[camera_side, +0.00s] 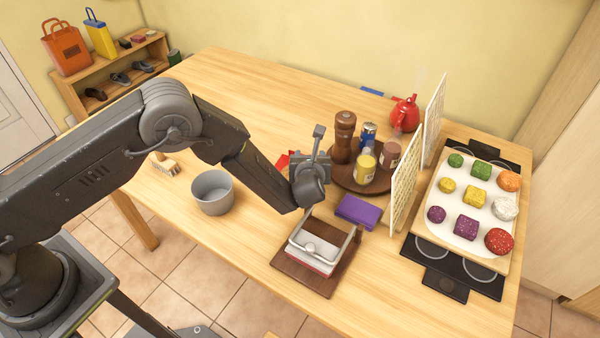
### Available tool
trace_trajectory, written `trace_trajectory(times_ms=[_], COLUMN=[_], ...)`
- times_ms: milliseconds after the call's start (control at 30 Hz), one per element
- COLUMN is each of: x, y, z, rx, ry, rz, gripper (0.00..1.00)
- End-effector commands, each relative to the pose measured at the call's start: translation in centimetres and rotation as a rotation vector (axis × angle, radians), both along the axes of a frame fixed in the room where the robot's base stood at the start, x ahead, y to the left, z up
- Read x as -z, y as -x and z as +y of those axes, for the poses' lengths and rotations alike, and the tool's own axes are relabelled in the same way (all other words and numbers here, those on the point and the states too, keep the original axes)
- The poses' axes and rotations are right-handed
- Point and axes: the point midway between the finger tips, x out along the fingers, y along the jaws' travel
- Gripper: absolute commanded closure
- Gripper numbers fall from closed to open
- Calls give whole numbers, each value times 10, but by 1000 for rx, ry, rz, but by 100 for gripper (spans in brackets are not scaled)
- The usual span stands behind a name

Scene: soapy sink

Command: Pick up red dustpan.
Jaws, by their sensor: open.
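A small red piece (282,161), which looks like part of the red dustpan, lies on the table just left of my gripper. My wrist and gripper hide most of it, so its full shape does not show. My gripper (310,178) is over the middle of the table, beside and partly in front of the red piece. It is open, and its fingertips are hard to make out behind the wrist. I cannot tell whether it touches the red piece.
A grey pot (212,207) and a brush (163,165) stand to the left. A round tray (347,182) with bottles, upright racks (404,185) and a stove are right.

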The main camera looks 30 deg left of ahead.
Motion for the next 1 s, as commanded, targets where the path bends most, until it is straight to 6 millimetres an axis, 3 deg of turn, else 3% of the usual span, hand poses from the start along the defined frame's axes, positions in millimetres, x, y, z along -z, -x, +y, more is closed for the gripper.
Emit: trace_trajectory(times_ms=[167, 700, 1000], x=[0, 0, -1], y=[0, 0, 0], z=[0, 0, -1], rx=[1, 1, 1], ry=[0, 0, -1], rz=[0, 0, -1], gripper=[49, 99, 100])
